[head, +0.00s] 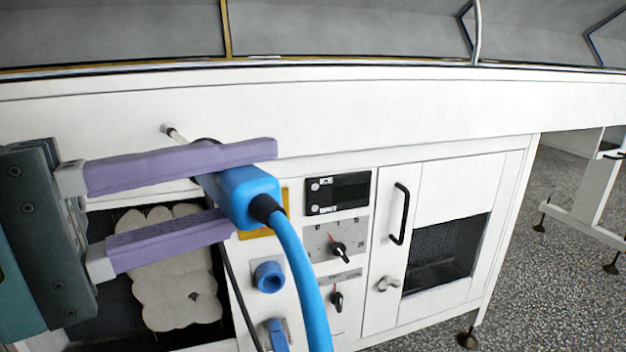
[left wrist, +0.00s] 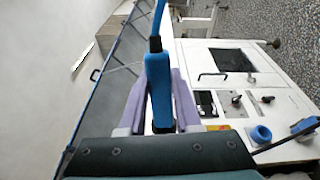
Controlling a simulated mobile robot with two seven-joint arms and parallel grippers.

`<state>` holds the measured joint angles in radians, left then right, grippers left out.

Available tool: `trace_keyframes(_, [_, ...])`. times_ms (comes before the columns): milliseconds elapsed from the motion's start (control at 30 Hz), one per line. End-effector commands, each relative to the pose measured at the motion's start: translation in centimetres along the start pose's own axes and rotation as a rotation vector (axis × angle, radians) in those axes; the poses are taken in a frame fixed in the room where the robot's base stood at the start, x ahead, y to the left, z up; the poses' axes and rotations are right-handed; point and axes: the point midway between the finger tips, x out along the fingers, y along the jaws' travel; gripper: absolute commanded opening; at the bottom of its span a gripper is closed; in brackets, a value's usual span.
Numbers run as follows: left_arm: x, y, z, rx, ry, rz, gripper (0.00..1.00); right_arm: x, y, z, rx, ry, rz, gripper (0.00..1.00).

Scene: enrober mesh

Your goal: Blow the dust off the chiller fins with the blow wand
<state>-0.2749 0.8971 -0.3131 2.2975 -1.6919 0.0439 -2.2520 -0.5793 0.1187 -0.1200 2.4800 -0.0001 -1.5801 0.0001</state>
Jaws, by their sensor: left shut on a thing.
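My left gripper (head: 228,188) comes in from the left with its purple fingers shut on the blue blow wand (head: 245,193). The wand's blue hose (head: 304,270) curves down from its near end. The wand also shows between the fingers in the left wrist view (left wrist: 158,88), where the hose runs up. Pale, lumpy dust (head: 178,283) shows in a dark opening at the lower left of the white cabinet, behind and below the fingers. The fins themselves cannot be made out. My right gripper is not in view.
A control panel (head: 338,235) with knobs, a blue socket (head: 268,277) and a door with a black handle (head: 400,213) are to the right. A dark cable hangs below the wand.

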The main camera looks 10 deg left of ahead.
Motion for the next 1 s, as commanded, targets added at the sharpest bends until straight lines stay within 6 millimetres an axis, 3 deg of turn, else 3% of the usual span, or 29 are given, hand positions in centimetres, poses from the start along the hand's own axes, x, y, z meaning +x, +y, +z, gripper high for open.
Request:
trace_keyframes(33, [0.0, -3.7, -0.4, 0.006, 0.004, 0.001, 0.0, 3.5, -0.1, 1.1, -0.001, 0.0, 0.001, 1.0])
trace_keyframes(500, [-0.3, -19.0, -2.3, 0.061, 0.028, 0.003, 0.0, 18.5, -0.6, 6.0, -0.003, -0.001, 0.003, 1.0])
trace_keyframes(700, [-0.4, -22.8, -2.8, 0.077, 0.034, 0.003, 0.0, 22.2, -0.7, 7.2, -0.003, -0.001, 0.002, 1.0])
trace_keyframes(1000, [-0.1, -24.0, -3.8, 0.088, 0.037, 0.003, 0.0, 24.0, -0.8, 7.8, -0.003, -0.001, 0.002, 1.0])
